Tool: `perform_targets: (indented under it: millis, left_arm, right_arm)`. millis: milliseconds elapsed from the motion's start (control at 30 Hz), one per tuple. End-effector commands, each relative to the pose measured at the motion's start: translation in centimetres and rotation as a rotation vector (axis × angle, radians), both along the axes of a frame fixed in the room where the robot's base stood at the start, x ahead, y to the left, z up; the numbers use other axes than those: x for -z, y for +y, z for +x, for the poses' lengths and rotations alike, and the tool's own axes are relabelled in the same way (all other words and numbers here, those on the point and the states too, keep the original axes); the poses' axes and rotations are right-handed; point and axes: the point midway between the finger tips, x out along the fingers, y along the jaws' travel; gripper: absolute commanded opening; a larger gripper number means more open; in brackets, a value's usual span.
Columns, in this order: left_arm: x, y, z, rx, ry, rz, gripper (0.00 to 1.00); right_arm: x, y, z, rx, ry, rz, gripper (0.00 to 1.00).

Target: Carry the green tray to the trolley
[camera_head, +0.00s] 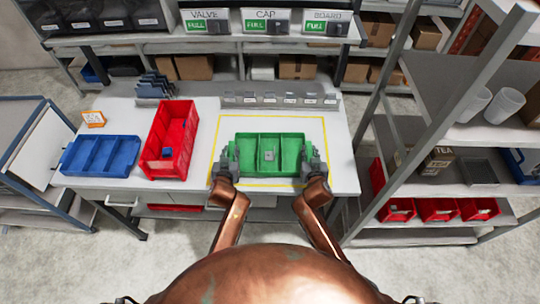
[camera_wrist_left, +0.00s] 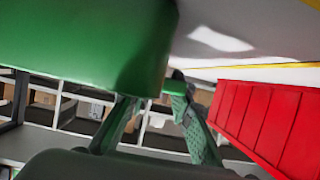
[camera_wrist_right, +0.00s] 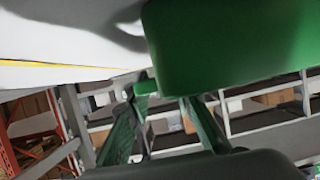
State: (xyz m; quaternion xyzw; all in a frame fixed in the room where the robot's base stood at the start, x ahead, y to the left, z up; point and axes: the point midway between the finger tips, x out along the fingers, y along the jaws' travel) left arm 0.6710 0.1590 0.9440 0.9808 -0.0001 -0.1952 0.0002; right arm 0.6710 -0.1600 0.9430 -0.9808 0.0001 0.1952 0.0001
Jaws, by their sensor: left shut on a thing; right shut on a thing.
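The green tray (camera_head: 287,150) has three compartments and sits over the yellow-outlined area of the white table (camera_head: 205,130). A small grey item (camera_head: 268,156) lies in its middle compartment. My left gripper (camera_head: 228,165) is shut on the tray's left end, and my right gripper (camera_head: 311,162) is shut on its right end. The tray's green wall fills much of the left wrist view (camera_wrist_left: 90,40) and the right wrist view (camera_wrist_right: 235,45). Whether the tray touches the table is hard to tell. A blue-framed trolley-like cart (camera_head: 38,140) stands at the far left.
A red bin (camera_head: 157,120) with a blue item and a blue divided tray (camera_head: 122,141) stand left on the table. Small grey holders (camera_head: 280,98) line the back. A metal shelf rack (camera_head: 450,190) with red bins stands close on the right. Dispensers labelled VALVE, CAP and BOARD sit above.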

Motion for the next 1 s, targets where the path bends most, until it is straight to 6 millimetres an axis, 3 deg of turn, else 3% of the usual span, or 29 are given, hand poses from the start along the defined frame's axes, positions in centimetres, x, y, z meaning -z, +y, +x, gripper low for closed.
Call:
perform_targets:
  millis: [267, 633, 1000]
  left_arm:
    - [-1.5, 0.1, 0.0, -0.001, -0.004, 0.001, 0.0]
    - [-5.3, 0.1, 0.0, -0.001, -0.01, 0.001, 0.0]
    - [-5.7, 0.1, 0.0, -0.001, -0.01, 0.001, 0.0]
  right_arm:
    - [-1.5, 0.0, 0.0, 0.001, -0.004, -0.001, 0.0]
    - [-5.3, -0.1, 0.0, 0.001, -0.01, -0.001, 0.0]
    - [-5.7, -0.1, 0.0, 0.001, -0.01, -0.001, 0.0]
